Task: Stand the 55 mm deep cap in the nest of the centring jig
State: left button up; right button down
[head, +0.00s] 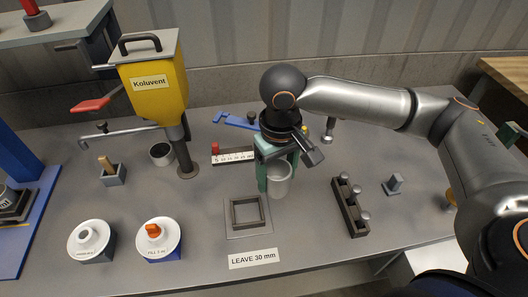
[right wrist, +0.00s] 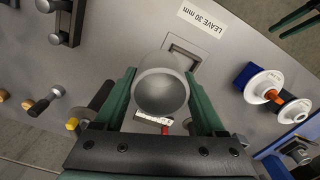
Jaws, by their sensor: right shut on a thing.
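The deep cap (head: 279,180) is a pale grey round cup. My right gripper (head: 272,172) is shut on it, one green finger on each side, and the cap looks roughly upright. In the right wrist view the cap (right wrist: 160,92) shows its round mouth between the fingers (right wrist: 160,100). The centring jig (head: 232,229) is a flat grey plate with a raised square frame, the nest, which looks empty. The cap is behind and right of the nest, apart from it. In the right wrist view the jig (right wrist: 200,52) is partly hidden by the cap.
A white ruler with a red block (head: 232,157) lies behind the jig. A dark rack with knobs (head: 349,206) stands right. A "LEAVE 30 mm" label (head: 254,259) lies in front.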

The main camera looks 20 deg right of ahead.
jog(key=w+a+f+n, duration=0.1)
jog(key=a+f+n, duration=0.1)
jog(key=f+n, duration=0.1)
jog(key=w+a+f+n, duration=0.1)
jog(key=w+f+n, duration=0.1)
jog(key=f, duration=0.3)
jog(key=w+a+f+n, duration=0.1)
jog(key=a+f+n, duration=0.1)
jog(key=f+n, duration=0.2)
jog(key=shift+w+a+f+n+b, duration=0.2)
jog(key=shift+a+f+n+b, duration=0.1)
jog(key=shift+a+f, duration=0.1)
jog(key=shift+f+b, duration=0.2)
jog(key=shift+b, duration=0.1)
jog(key=shift+f, duration=0.15)
grip_release()
jog(key=shift+f, duration=0.1)
dwell(0.4)
